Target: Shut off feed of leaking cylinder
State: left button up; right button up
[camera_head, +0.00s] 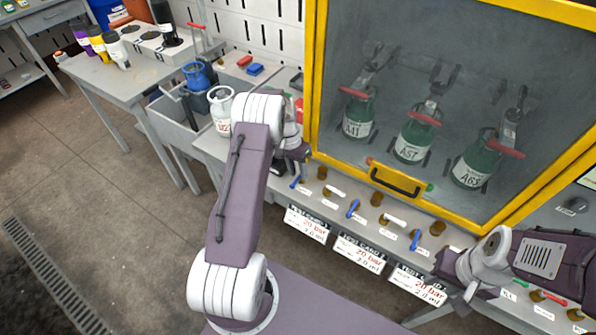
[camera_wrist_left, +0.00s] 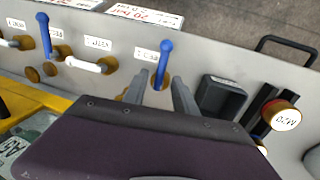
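Three green cylinders labelled A41 (camera_head: 357,125), A57 (camera_head: 411,146) and A63 (camera_head: 473,172) stand behind the glass of a yellow-framed cabinet (camera_head: 316,75). Blue levers and white levers line the panel below it. The leftmost blue lever (camera_head: 296,182) is close below my left gripper (camera_head: 298,160). In the left wrist view this blue lever (camera_wrist_left: 163,60) shows upright between the tips of my left gripper (camera_wrist_left: 160,88); the fingers are apart, and contact cannot be told. My right gripper (camera_head: 462,287) is by the panel's lower right; its finger opening is unclear. No leak is visible.
A black cabinet handle (camera_head: 396,180) sits at the door's lower edge. A white lever (camera_wrist_left: 90,65) is beside the blue one. A blue canister (camera_head: 197,75) and a white canister (camera_head: 220,105) stand left of my left arm. The floor (camera_head: 110,200) at left is clear.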

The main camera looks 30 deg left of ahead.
pick_arm(q)
notch_tip(320, 180, up, 9)
jog(key=a, duration=0.1)
jog(key=shift+a, duration=0.4)
jog(key=shift+f, duration=0.1)
